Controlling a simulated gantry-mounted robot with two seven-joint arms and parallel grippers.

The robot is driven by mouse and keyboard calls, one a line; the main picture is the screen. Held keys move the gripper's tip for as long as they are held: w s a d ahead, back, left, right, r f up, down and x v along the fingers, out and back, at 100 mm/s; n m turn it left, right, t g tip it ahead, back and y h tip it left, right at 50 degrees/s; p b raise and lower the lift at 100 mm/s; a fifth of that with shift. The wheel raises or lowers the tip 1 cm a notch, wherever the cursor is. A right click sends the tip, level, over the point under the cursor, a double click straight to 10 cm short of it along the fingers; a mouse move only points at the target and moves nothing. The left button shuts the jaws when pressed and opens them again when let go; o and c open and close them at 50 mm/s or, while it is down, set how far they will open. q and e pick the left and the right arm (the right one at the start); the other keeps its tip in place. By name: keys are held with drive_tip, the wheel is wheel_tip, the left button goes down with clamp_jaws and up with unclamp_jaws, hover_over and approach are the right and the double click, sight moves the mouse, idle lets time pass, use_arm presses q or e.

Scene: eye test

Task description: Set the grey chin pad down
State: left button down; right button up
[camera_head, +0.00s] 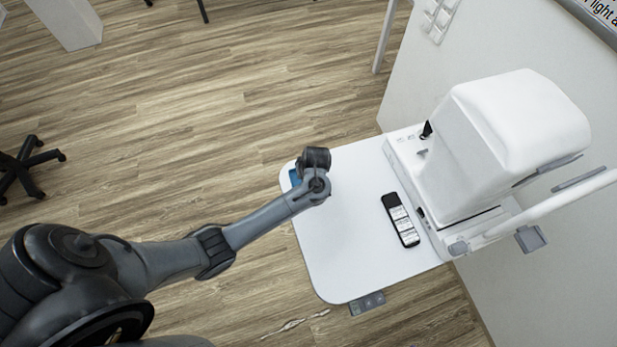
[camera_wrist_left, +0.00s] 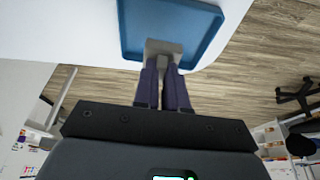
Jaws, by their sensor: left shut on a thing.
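My left gripper (camera_wrist_left: 165,72) is shut on the grey chin pad (camera_wrist_left: 164,47), which sits between its fingertips in the left wrist view. The pad overlaps the near edge of a blue tray (camera_wrist_left: 183,14); I cannot tell whether it touches the tray. In the head view my left gripper (camera_head: 315,160) is above the left edge of the white table (camera_head: 345,235). A sliver of the blue tray (camera_head: 294,177) shows beside it. The pad is hidden there behind the gripper. My right gripper is not in view.
A large white eye-test machine (camera_head: 490,150) fills the table's right side, with a chin-rest arm (camera_head: 560,203) extending right. A grey control panel (camera_head: 367,303) is on the front edge. The table's middle is clear.

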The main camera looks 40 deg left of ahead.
use_arm(q)
drive_tip(key=shift+a+f, duration=0.25)
wheel_tip(320, 180, down, 4)
drive_tip(key=shift+d+r+b, duration=0.1)
drive_tip(key=shift+r+b, duration=0.05)
drive_tip(key=shift+b, duration=0.75)
drive_tip(key=shift+f, duration=0.2)
drive_tip(key=c, duration=1.2)
unclamp_jaws()
